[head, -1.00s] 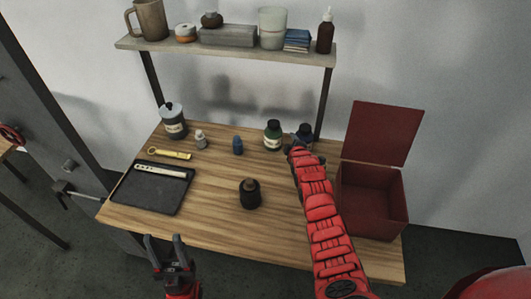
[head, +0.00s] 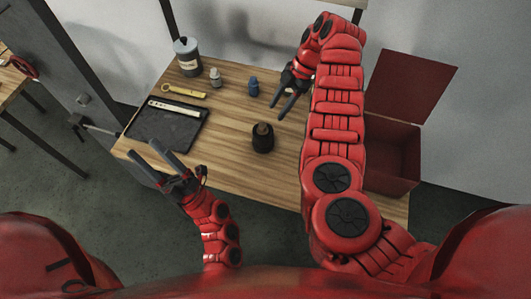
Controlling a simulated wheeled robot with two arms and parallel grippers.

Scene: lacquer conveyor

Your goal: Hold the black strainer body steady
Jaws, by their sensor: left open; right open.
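The black strainer body (head: 263,141) stands upright on the wooden table near its front middle, with a brownish top. My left gripper (head: 152,158) is open and empty at the table's front left edge, left of the strainer body and apart from it. My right gripper (head: 284,108) is open and empty, with its fingers pointing down-left, above and slightly right of the strainer body in the picture. It does not touch the strainer body.
A dark tray (head: 150,135) holding a pale tool lies at the left, with a yellow wrench-like tool (head: 184,91) behind it. A grey jar (head: 187,56), a small grey bottle (head: 215,77) and a blue piece (head: 253,86) stand behind. An open red box (head: 405,165) is at the right.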

